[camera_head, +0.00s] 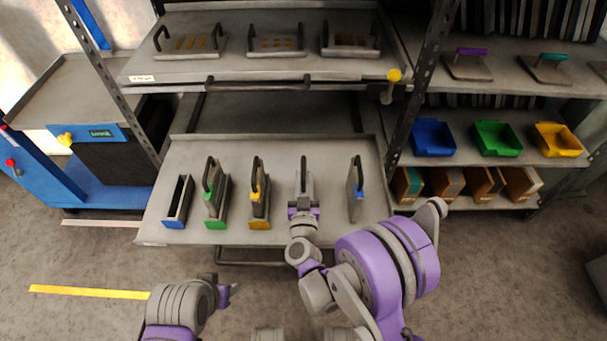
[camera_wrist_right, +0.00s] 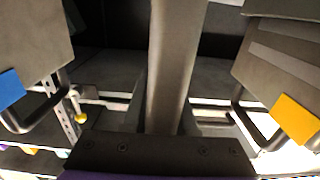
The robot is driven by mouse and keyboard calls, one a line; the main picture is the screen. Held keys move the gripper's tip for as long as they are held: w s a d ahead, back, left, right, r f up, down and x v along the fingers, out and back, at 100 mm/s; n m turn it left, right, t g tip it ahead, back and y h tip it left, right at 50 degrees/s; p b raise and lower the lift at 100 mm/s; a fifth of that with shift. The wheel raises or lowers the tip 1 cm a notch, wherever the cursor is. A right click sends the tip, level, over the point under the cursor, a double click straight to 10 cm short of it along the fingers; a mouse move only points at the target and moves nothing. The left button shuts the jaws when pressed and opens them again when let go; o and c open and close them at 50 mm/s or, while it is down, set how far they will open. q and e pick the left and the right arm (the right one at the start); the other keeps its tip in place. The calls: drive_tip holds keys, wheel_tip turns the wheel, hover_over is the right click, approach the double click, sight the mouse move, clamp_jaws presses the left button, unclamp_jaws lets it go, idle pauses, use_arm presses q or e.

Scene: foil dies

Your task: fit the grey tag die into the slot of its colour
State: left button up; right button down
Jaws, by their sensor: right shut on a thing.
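My right gripper (camera_head: 303,208) is shut on the grey die (camera_head: 303,180), which stands upright over the middle right of the pulled-out shelf. In the right wrist view the die (camera_wrist_right: 175,65) shows as a grey bar running up from my gripper. Its lower end is hidden, so I cannot tell whether it touches the shelf or a slot. The blue slot (camera_head: 178,200) at the far left is empty. A green-tagged die (camera_head: 215,190) and a yellow-tagged die (camera_head: 259,190) stand in their slots. A blue-tagged die (camera_head: 354,190) stands at the right. My left gripper (camera_head: 229,292) is low, away from the shelf.
In the right wrist view the blue-tagged die (camera_wrist_right: 28,45) and yellow-tagged die (camera_wrist_right: 290,55) flank my gripper closely. Above, an upper shelf (camera_head: 140,68) holds several handled dies. Blue (camera_head: 433,138), green (camera_head: 497,138) and yellow (camera_head: 558,139) bins stand right, beyond a rack post.

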sight(303, 195)
drive_tip(key=c, duration=0.7)
unclamp_jaws()
drive_tip(key=shift+r, duration=0.1)
drive_tip(key=s, duration=0.5)
drive_tip(key=shift+s, duration=0.3)
drive_tip(key=s+b, duration=0.4)
drive_tip(key=s, duration=0.2)
drive_tip(key=shift+s, duration=0.3)
drive_tip(key=shift+r, duration=0.1)
